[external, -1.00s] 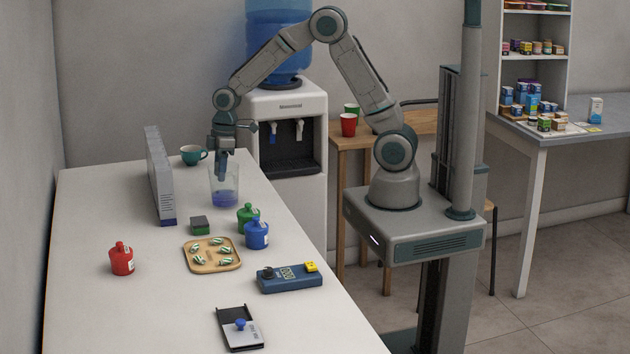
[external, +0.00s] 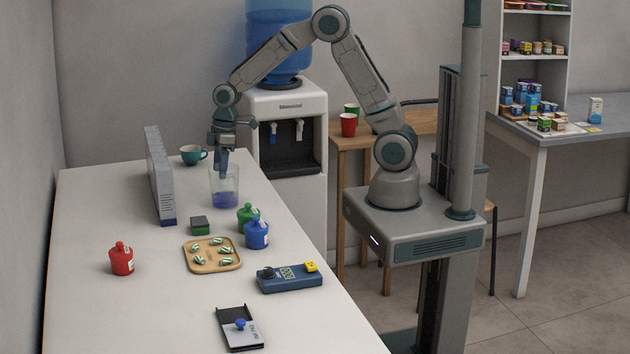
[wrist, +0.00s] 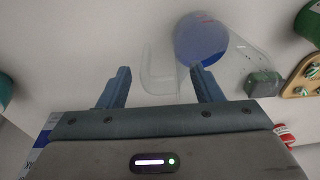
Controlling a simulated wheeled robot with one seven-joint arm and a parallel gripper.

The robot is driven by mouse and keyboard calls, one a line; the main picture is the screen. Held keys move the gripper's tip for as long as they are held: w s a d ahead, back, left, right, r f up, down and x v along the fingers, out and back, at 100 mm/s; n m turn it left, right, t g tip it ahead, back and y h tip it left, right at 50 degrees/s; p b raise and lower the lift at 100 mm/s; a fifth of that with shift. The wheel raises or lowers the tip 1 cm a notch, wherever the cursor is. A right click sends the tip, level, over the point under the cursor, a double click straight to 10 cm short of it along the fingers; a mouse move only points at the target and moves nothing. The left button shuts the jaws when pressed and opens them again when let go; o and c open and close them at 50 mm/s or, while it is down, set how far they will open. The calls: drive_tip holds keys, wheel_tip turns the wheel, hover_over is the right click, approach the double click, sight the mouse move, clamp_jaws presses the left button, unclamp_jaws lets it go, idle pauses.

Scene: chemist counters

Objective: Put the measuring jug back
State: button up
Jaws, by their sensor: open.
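The measuring jug (external: 224,196) is clear with blue liquid in its bottom. It stands upright on the white counter. In the wrist view the jug's blue liquid (wrist: 200,42) shows beyond the right finger, and its clear handle (wrist: 150,75) lies in the gap between the fingers. My gripper (external: 222,168) points down over the jug, its fingers overlapping the jug's upper part in the external view. In the wrist view my gripper (wrist: 162,72) is open and holds nothing. I cannot tell how far the fingertips are above or beside the handle.
A row of grey boxes (external: 160,180) stands left of the jug, and a teal cup (external: 193,155) behind it. In front are a small green-grey block (external: 200,226), green (external: 246,217) and blue (external: 257,236) bottles, and a wooden tray (external: 206,264).

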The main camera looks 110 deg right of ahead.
wheel_tip(320, 180, up, 10)
drive_tip(key=s+r, duration=0.1)
drive_tip(key=s, duration=0.1)
drive_tip(key=s+a+r, duration=0.3)
drive_tip(key=s+a, duration=0.4)
drive_tip(key=a, duration=0.4)
drive_tip(key=s+a+f, duration=0.1)
drive_tip(key=s+a, duration=0.3)
drive_tip(key=s, duration=0.2)
drive_tip(key=s+a+f+t, duration=0.1)
drive_tip(key=s+a+f, duration=0.1)
drive_tip(key=s+a, duration=0.2)
drive_tip(key=s, duration=0.3)
drive_tip(key=shift+s+a+b, duration=0.15)
drive_tip(key=shift+a+b, duration=0.15)
drive_tip(key=shift+a, duration=0.1)
